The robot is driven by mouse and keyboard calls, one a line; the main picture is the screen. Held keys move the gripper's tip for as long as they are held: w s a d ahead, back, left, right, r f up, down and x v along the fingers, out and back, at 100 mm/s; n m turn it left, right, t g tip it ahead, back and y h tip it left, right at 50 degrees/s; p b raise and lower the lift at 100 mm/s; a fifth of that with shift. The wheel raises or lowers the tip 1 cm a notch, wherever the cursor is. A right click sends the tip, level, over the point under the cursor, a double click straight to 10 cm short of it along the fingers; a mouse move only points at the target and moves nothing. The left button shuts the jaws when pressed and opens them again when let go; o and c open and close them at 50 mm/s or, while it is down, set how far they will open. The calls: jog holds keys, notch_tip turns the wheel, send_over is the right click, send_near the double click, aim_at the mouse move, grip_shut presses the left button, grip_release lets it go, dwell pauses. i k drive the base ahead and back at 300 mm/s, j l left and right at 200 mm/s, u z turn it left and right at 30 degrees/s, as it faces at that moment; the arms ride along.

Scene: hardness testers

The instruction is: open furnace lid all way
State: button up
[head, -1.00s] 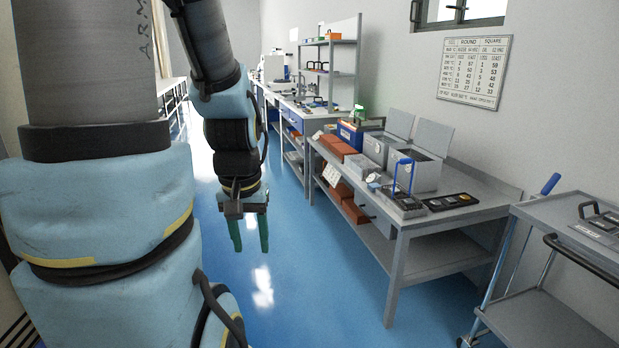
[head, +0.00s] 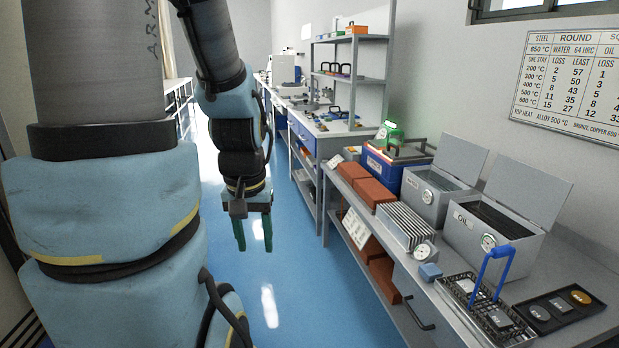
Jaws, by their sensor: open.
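A blue box (head: 378,168) with a grey top and a dark handle stands at the far end of the near bench. It looks like the furnace, though its label is too small to read. Its top (head: 405,153) lies flat and looks shut; a green device (head: 389,134) behind it hides part of it. My gripper (head: 253,234) has green fingers pointing down. It is open and empty over the blue floor, left of the bench and well apart from the box.
Two grey tanks, the nearer marked OIL (head: 490,235), stand beside the box with lids raised. Red-brown bricks (head: 367,188), a finned block (head: 407,225), a wire basket with a blue handle (head: 487,300) and a black tray (head: 560,308) are on the bench (head: 450,335). The aisle floor (head: 300,290) is clear.

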aim_at(393, 152)
jog(key=i+z, duration=0.3)
jog(key=i, duration=0.25)
jog(key=i+j+z, duration=0.15)
jog(key=i+z, duration=0.15)
jog(key=i, duration=0.3)
